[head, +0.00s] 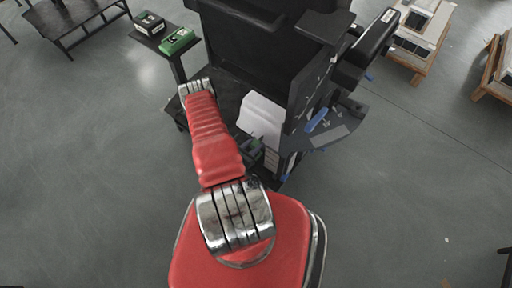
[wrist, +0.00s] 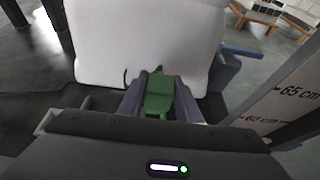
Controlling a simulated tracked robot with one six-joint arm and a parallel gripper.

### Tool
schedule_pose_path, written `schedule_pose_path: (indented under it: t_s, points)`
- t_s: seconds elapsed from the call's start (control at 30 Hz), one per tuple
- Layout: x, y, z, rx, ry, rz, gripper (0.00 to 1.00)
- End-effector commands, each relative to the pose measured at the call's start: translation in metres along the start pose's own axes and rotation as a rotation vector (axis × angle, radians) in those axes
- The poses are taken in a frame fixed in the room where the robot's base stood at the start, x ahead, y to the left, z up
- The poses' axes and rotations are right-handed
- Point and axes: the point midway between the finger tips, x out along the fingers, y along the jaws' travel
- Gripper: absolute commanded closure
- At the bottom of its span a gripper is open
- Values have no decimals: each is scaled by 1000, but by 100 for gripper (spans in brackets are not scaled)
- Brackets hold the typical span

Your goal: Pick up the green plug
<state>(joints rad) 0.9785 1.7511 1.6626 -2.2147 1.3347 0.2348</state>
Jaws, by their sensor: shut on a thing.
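The green plug (wrist: 158,96) is between the two fingers of my gripper (wrist: 158,92) in the wrist view. The gripper is shut on it, with a grey finger on each side. A thin dark piece, perhaps a cable, shows by the plug's far end. In the head view my gripper (head: 252,150) is low beside the black column, at the end of my red arm, with a small bit of green at it. My arm hides part of this area, and the plug's lower side cannot be seen.
A white block-like thing (wrist: 145,40) stands just beyond the plug; it also shows in the head view (head: 262,116). A black column unit (head: 250,45) rises behind it. A side panel (wrist: 285,100) with centimetre marks is at the right. A small table with a green box (head: 178,41) is at upper left.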

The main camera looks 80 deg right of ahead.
Motion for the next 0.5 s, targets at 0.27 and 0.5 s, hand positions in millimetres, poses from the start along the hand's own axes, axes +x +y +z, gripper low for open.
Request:
schedule_pose_path:
  t_s: [0.27, 0.5]
  points:
    - [-11, 0, 27, 0, 0, 0, 92]
    - [-13, 0, 31, 0, 0, 0, 92]
